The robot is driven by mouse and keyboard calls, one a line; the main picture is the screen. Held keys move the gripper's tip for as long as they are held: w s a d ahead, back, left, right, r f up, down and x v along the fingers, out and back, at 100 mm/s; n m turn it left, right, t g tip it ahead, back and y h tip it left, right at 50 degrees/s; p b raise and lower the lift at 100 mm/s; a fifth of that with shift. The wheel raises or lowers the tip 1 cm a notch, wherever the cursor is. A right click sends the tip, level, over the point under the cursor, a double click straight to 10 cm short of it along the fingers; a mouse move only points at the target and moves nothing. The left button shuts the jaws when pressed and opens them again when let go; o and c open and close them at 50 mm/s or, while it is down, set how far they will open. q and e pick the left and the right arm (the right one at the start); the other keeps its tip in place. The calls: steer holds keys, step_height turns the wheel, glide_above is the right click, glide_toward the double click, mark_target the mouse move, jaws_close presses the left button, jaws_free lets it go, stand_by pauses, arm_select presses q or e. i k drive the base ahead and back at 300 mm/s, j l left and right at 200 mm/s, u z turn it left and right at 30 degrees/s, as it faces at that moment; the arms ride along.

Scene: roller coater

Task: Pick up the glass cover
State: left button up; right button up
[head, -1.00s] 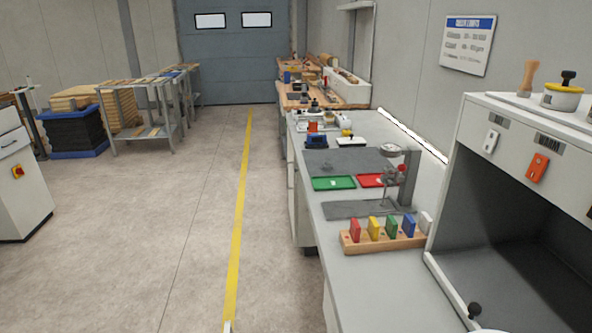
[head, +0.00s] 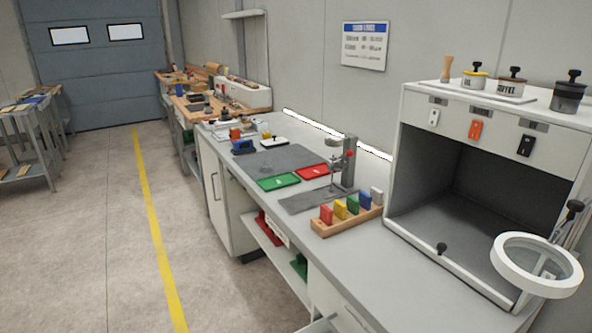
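I cannot pick out a glass cover with certainty. A round white ring (head: 538,264) with a clear, glass-like disc in it is at the lower right, in front of the open cabinet; it looks like a magnifier on a stand. Neither of my grippers is in view.
A grey workbench (head: 345,258) runs along the wall. It carries a wooden block (head: 347,222) with coloured pieces, a green tray (head: 279,182), a red tray (head: 312,172) and a stand (head: 348,165). The open cabinet (head: 455,185) bears several knobbed pots. The floor (head: 90,240) at left is clear.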

mark_target(265, 169)
steer(key=i+j+z, duration=0.2)
steer(key=j+z, duration=0.7)
steer(key=j, duration=0.25)
steer(key=j+z, duration=0.4)
steer(key=j, duration=0.25)
steer(key=j+z, duration=0.45)
steer(key=j, duration=0.2)
steer(key=j+z, duration=0.35)
steer(key=j, duration=0.45)
steer(key=k+j+z, duration=0.1)
steer(key=j+z, duration=0.2)
steer(key=j, duration=0.45)
